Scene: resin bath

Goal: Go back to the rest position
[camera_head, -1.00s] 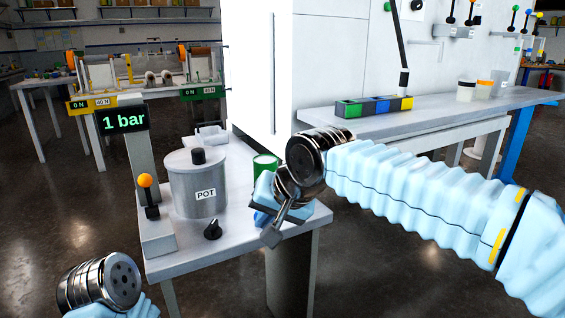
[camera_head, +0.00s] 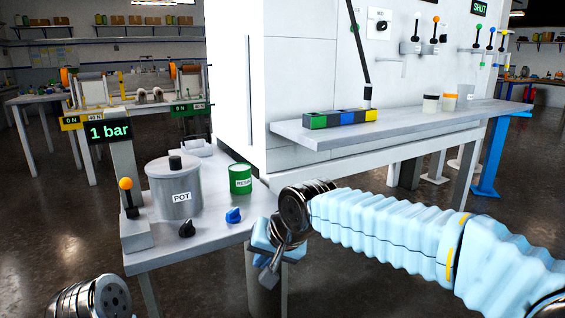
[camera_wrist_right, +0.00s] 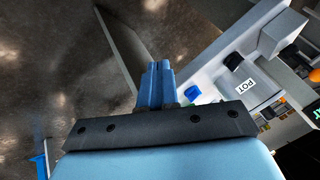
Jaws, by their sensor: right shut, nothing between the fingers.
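My right gripper (camera_head: 268,268) hangs just off the right front corner of the small table, below the end of my sleeved right arm. In the right wrist view its blue fingers (camera_wrist_right: 156,84) are together with nothing between them. My left arm shows only as a metal wrist joint at the bottom left of the head view. The left gripper itself is out of the picture.
The small table (camera_head: 205,236) bears a grey pot (camera_head: 175,200), a green tin (camera_head: 240,180), a blue knob (camera_head: 233,215), a black knob (camera_head: 187,229) and a "1 bar" display (camera_head: 109,131). A shelf (camera_head: 440,122) with a colored strip (camera_head: 340,118) is behind. Open floor lies at right.

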